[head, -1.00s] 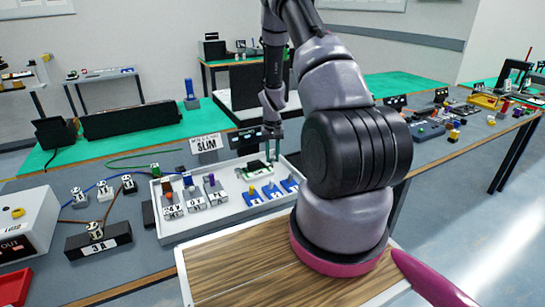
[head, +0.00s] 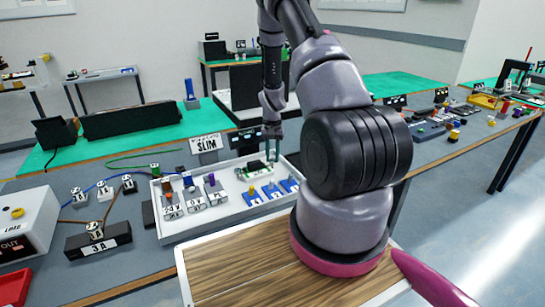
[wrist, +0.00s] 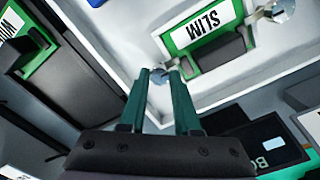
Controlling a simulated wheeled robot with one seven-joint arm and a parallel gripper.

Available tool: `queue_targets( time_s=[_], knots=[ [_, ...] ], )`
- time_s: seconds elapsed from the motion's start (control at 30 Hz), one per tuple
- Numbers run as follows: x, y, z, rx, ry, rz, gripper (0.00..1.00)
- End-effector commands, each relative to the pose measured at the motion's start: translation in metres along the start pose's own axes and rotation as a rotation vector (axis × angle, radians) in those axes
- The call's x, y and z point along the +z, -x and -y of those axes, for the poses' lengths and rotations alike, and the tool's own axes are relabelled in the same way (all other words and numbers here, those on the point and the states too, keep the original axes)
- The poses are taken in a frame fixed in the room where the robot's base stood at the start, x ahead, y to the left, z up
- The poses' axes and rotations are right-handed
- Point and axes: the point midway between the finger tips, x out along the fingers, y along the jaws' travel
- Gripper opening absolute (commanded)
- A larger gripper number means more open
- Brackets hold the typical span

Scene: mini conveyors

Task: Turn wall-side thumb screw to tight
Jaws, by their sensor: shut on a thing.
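My gripper (wrist: 162,74) has its two teal fingers closed around a small metal thumb screw (wrist: 160,74), of which only a bit shows between the tips. A second metal thumb screw (wrist: 281,10) stands at the far end of that part, clear of the fingers. In the head view my gripper (head: 272,158) points down at the green and white part (head: 257,172) in the white tray (head: 230,211). The gripped screw is too small to make out there.
The tray also holds several blue pieces (head: 272,191) and several grey labelled blocks with coloured tops (head: 193,197). A SLIM sign (head: 207,143) stands behind it. A black 3 A block (head: 97,240) and cables lie to the left. Tray walls are close around the gripper.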

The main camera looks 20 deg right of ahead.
Motion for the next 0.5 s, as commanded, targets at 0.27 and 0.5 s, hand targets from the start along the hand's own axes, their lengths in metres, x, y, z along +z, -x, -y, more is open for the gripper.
queue_targets(
  time_s=[0.27, 0.5],
  knots=[
    [-0.0002, 0.0002, -0.0001, 0.000, 0.000, 0.000, 0.61],
    [-0.0006, 0.0050, 0.0002, -0.001, 0.001, -0.002, 0.61]
  ],
)
